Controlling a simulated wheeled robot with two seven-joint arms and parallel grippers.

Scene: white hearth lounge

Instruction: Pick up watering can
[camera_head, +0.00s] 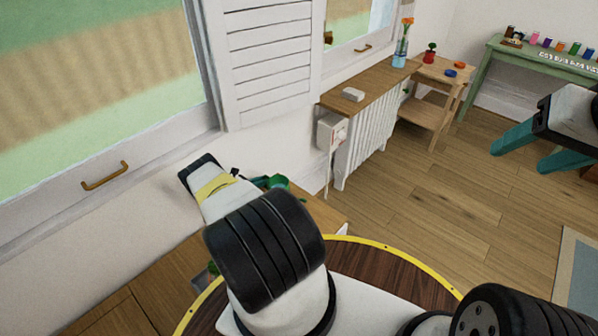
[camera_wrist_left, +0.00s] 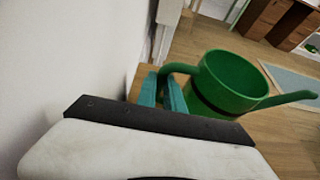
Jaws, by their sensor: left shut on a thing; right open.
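The green watering can (camera_wrist_left: 228,82) shows in the left wrist view with its open top, a spout pointing right and a curved handle at its left. My left gripper (camera_wrist_left: 161,91) has its teal fingers closed on that handle. In the head view only a small part of the watering can (camera_head: 278,182) shows behind my left arm, and the left fingers are mostly hidden there. I cannot tell whether the can touches the wooden surface below. My right gripper (camera_head: 541,150) is at the right edge of the head view, open and empty, with its teal fingers apart above the floor.
A wooden shelf (camera_head: 370,87) over a white radiator (camera_head: 370,143) holds a small white block (camera_head: 353,94) and a vase (camera_head: 401,50). A wooden stand (camera_head: 432,110) and a green table (camera_head: 484,72) stand farther back. The wall and shutter (camera_head: 268,62) are close on the left.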

